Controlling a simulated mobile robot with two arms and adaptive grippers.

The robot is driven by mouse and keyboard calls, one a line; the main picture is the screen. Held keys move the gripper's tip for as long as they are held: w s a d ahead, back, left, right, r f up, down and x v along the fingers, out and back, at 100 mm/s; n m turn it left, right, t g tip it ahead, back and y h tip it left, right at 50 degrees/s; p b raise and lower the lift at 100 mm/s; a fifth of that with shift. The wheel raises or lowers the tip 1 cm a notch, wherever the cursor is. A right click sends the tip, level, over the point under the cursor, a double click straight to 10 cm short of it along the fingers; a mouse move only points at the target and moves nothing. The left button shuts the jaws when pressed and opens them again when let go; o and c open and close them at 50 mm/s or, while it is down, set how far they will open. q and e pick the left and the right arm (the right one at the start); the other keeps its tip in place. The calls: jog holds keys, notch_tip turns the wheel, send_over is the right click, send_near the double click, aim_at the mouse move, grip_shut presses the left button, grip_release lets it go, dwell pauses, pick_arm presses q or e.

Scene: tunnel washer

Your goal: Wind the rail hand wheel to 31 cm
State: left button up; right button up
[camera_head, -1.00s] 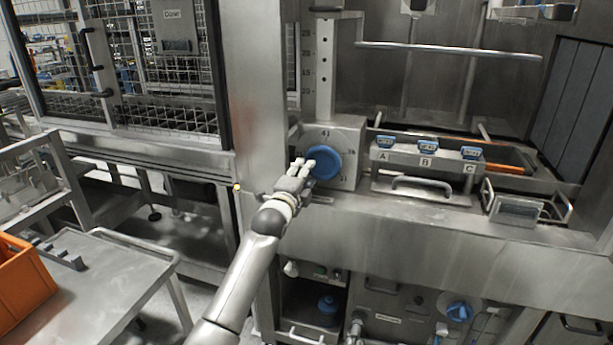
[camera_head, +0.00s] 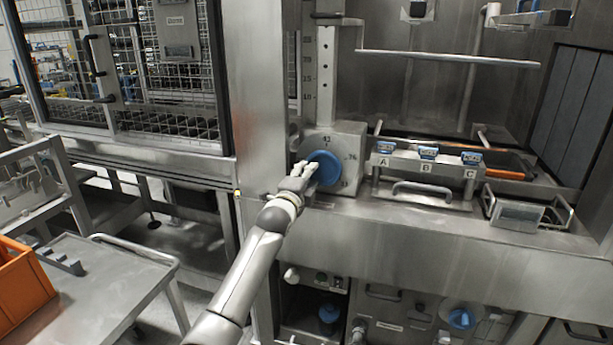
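The blue hand wheel (camera_head: 326,168) sits on the front of a grey housing (camera_head: 352,145) with small numbers around it. The numbers are too blurred to read surely. A vertical post (camera_head: 325,75) with holes rises above the housing, beside a numbered scale (camera_head: 308,75). My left gripper (camera_head: 307,169) reaches up from the lower left, its pale fingertips at the left rim of the wheel. The fingers overlap the rim in view, so whether they grip it or only touch it is unclear. My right gripper is out of view.
Right of the wheel is a panel with blue tags (camera_head: 427,153) over letters A, B and C, and a bar handle (camera_head: 422,193). A horizontal rail (camera_head: 450,56) crosses above. A steel cart (camera_head: 95,290) with an orange crate (camera_head: 22,285) stands lower left.

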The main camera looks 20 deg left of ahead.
pick_arm(q)
jog(key=shift+a+r, duration=0.1)
jog(key=shift+r, duration=0.45)
jog(key=shift+c, duration=0.3)
jog(key=shift+f, duration=0.15)
jog(key=shift+c, duration=0.2)
jog(key=shift+d+f, duration=0.2)
jog(key=shift+f, duration=0.15)
jog(key=shift+c, duration=1)
jog(key=shift+d+f+b, duration=0.2)
jog(key=shift+f+b, duration=0.1)
